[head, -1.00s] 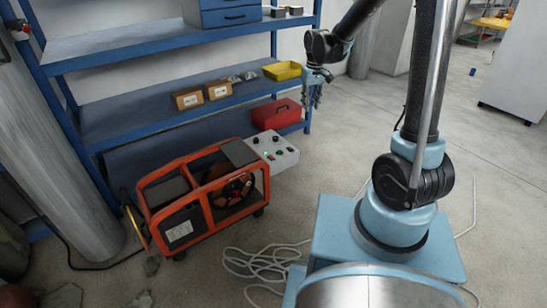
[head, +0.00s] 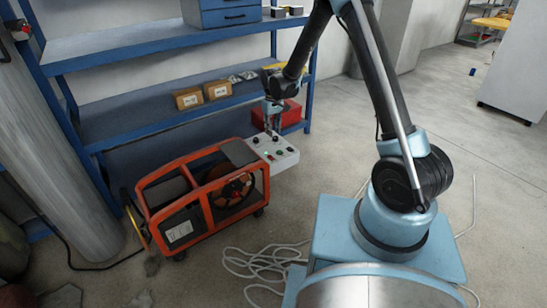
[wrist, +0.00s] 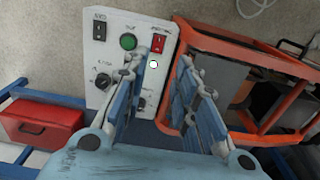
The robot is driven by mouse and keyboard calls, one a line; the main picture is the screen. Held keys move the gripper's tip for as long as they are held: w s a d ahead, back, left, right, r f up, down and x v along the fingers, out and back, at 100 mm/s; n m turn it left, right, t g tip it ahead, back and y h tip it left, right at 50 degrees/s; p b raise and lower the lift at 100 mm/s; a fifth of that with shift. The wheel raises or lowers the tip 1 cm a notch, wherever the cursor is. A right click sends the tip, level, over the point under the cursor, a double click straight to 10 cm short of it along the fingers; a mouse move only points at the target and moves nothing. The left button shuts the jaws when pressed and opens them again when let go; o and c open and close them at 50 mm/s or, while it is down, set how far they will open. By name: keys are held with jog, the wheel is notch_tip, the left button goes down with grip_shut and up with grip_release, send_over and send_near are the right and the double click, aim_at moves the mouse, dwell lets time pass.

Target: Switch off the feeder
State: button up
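The feeder (head: 205,200) is an orange tube-framed machine on the floor with a dark reel inside. A white control box (head: 284,160) stands at its right rear. In the wrist view the box face (wrist: 112,68) carries a black switch (wrist: 99,31), a green button (wrist: 128,42), a red rocker switch (wrist: 158,43), a black knob (wrist: 103,80) and a small green lamp (wrist: 153,64). The labels are too small to read surely. My gripper (wrist: 162,62) is open and empty, pointing down above the box. Its fingers hide the lower part of the face. It also shows in the head view (head: 272,129).
A blue shelf unit (head: 150,112) stands behind the feeder, with small cardboard boxes (head: 188,98) on it. A red toolbox (wrist: 38,125) is beside the control box. Loose white cable (head: 265,262) lies on the floor in front.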

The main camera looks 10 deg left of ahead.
aim_at(273, 159)
notch_tip(273, 159, down, 16)
dwell(0.7)
jog(key=shift+c, duration=0.3)
